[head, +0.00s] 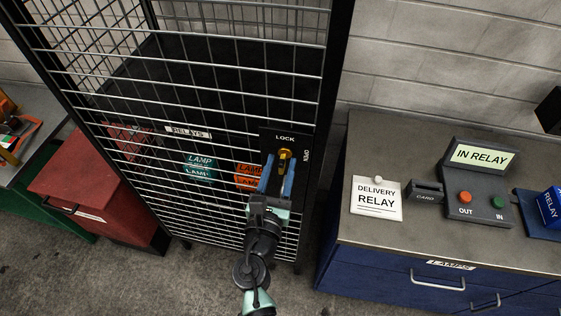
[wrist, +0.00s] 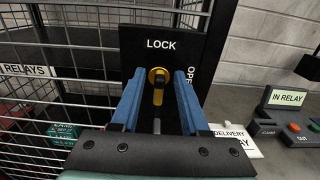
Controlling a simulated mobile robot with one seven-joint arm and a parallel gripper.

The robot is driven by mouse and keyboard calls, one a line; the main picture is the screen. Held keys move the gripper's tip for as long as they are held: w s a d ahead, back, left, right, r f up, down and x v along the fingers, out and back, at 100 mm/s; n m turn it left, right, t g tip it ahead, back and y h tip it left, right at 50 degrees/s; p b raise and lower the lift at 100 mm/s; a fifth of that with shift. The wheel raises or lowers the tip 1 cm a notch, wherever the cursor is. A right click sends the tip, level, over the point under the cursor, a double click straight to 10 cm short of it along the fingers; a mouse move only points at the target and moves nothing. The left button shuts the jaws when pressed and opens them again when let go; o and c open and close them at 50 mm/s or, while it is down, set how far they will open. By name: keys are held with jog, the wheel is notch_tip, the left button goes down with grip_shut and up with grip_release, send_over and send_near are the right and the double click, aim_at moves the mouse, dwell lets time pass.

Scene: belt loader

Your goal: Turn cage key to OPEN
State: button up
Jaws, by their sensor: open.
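The cage (head: 215,75) is a dark frame with wire mesh. Its black lock plate (head: 299,140) reads LOCK at the top and OPEN down the right side. The yellow cage key (head: 285,156) sits in the plate; in the wrist view the key (wrist: 158,84) stands upright under LOCK, with a dark middle. My gripper (head: 276,175) is in front of the plate. In the wrist view its blue fingers (wrist: 158,98) are apart on either side of the key, with visible gaps. Whether the fingertips reach the key's depth is hard to tell.
Inside the cage are teal LAMP boxes (head: 200,168) and orange ones (head: 248,175) behind a RELAYS label (head: 188,132). A blue cabinet (head: 440,255) on the right bears a DELIVERY RELAY card (head: 377,198) and an IN RELAY panel (head: 481,157). A red cabinet (head: 90,185) stands left.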

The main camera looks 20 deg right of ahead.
jog(key=shift+w+d, duration=0.15)
jog(key=shift+w, duration=0.05)
grip_shut()
